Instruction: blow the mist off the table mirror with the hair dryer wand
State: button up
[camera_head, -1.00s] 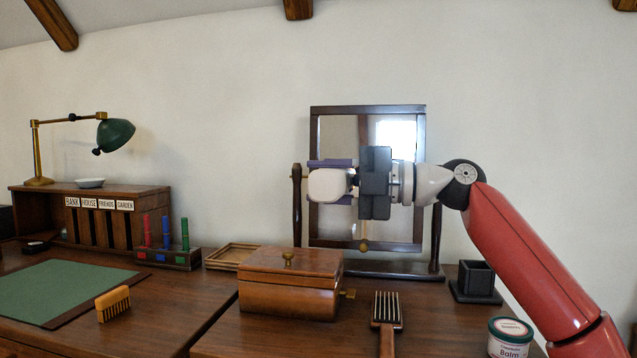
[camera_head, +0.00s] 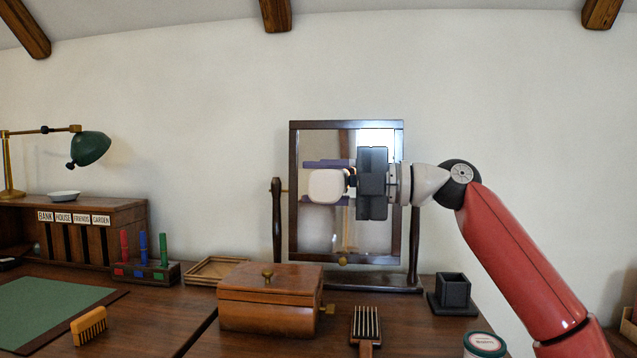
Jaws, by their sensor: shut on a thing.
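The table mirror (camera_head: 293,222) stands at the back of the right desk, a dark wooden frame on a two-post stand. My gripper (camera_head: 322,182) is in front of its glass, shut on a pale, rounded thing, apparently the hair dryer wand (camera_head: 327,187), seen end-on. Purple bars show above and below the wand; I take them for the fingers. The wand's far end and nozzle are hidden, as is any gap to the glass. The gripper and wand cover the middle of the glass. The lower glass looks greyish with streaked reflections, and I cannot tell how much is mist.
A wooden box (camera_head: 269,312) with a brass knob stands before the mirror. Nearby are a brush (camera_head: 366,328), a dark square cup (camera_head: 453,291) and a balm tin (camera_head: 484,344). A comb (camera_head: 89,326), a pen stand (camera_head: 145,273) and a green lamp (camera_head: 90,149) are left.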

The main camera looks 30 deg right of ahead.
jog(key=shift+s+a+b, duration=0.7)
jog(key=shift+s+b, duration=0.2)
jog(key=shift+s, duration=0.15)
jog(key=shift+s+a+b, duration=0.5)
jog(key=shift+s+a, duration=0.15)
jog(key=shift+s, duration=0.25)
jog(key=shift+s+r, duration=0.1)
jog(key=shift+r, duration=0.05)
jog(key=shift+s+a+r, duration=0.1)
